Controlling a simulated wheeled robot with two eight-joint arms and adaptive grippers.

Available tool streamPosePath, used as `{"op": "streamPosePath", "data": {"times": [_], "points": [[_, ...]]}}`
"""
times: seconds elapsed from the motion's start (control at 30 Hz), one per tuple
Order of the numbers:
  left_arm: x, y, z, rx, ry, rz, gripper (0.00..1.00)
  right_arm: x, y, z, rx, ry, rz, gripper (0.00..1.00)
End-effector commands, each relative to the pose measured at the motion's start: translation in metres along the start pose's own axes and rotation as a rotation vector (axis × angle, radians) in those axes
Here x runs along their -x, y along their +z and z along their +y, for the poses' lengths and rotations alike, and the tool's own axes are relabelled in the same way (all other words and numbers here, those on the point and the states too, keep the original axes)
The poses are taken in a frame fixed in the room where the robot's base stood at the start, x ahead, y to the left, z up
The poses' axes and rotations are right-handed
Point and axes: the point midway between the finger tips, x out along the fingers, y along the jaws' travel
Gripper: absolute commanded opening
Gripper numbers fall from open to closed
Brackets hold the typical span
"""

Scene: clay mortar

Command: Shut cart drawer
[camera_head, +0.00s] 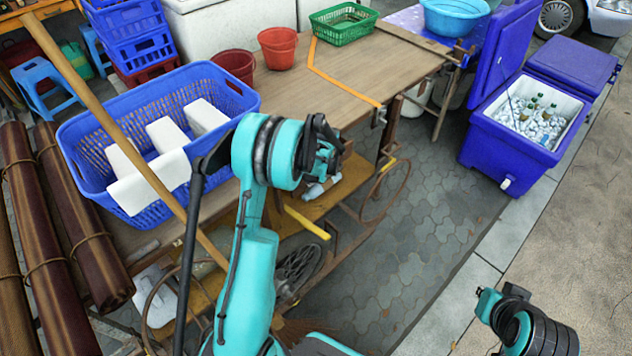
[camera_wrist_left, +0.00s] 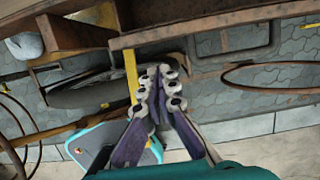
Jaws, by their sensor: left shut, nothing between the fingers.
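The wooden cart (camera_head: 345,75) stands left of centre in the head view, its flat top loaded with baskets. Below its near edge is a brown lower level with a yellow bar (camera_head: 307,222), partly hidden by my left arm. I cannot clearly tell the drawer from the frame there. In the left wrist view a brown wooden box-like part (camera_wrist_left: 75,36) and a long wooden edge (camera_wrist_left: 215,18) lie beyond the fingers. My left gripper (camera_head: 326,150) is at the cart's near side, shut and empty; its fingers touch each other in the left wrist view (camera_wrist_left: 160,82). My right gripper does not show clearly.
A blue basket (camera_head: 75,140) with white blocks, two red buckets (camera_head: 278,45) and a green basket (camera_head: 345,38) sit on the cart. A blue cooler (camera_head: 480,150) stands at right. Part of my right arm shows at lower right. Paving between cart and cooler is clear.

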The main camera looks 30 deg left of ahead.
Motion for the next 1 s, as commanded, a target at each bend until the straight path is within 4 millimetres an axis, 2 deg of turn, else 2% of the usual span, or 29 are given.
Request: {"op": "streamPosePath", "data": {"times": [0.2, 0.63, 0.83, 1.0], "points": [[-0.005, 0.02, 0.0, 0.0, 0.0, 0.001, 0.0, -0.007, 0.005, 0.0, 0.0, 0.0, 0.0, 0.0], [-0.005, 0.025, 0.0, -0.001, 0.0, 0.001, 0.0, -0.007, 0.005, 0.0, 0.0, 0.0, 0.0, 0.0], [-0.01, 0.047, 0.0, 0.001, 0.001, 0.001, 0.0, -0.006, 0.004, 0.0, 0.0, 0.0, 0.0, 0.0], [-0.011, 0.049, 0.0, -0.001, 0.001, 0.001, 0.0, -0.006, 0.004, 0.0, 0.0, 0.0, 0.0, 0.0]]}}
